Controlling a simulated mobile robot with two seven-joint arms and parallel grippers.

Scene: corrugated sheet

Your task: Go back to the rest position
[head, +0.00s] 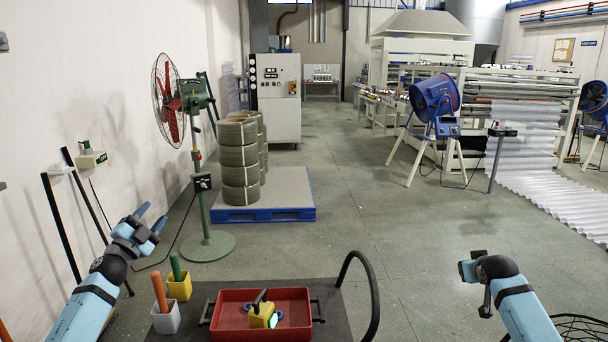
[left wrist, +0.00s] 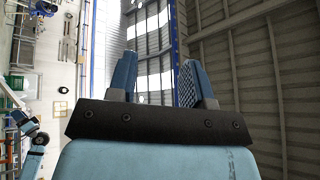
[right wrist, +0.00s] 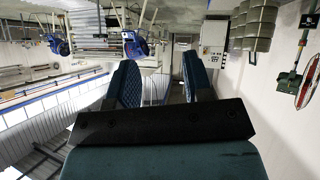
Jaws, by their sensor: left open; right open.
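My left gripper (head: 151,219) is raised at the left of the head view, left of the cart. Its two blue fingers stand apart with nothing between them, and they show in the left wrist view (left wrist: 160,82). My right gripper (head: 473,270) is at the lower right of the head view, right of the cart, with its fingers mostly hidden there. In the right wrist view its fingers (right wrist: 160,85) stand apart and empty. Both grippers are clear of any object.
A dark cart top (head: 338,297) holds a red tray (head: 229,312) with a yellow device (head: 262,315), plus a white cup (head: 166,320) and a yellow cup (head: 179,288). A fan (head: 208,245) stands ahead left, near a blue pallet (head: 262,215). The floor (head: 400,225) ahead is open.

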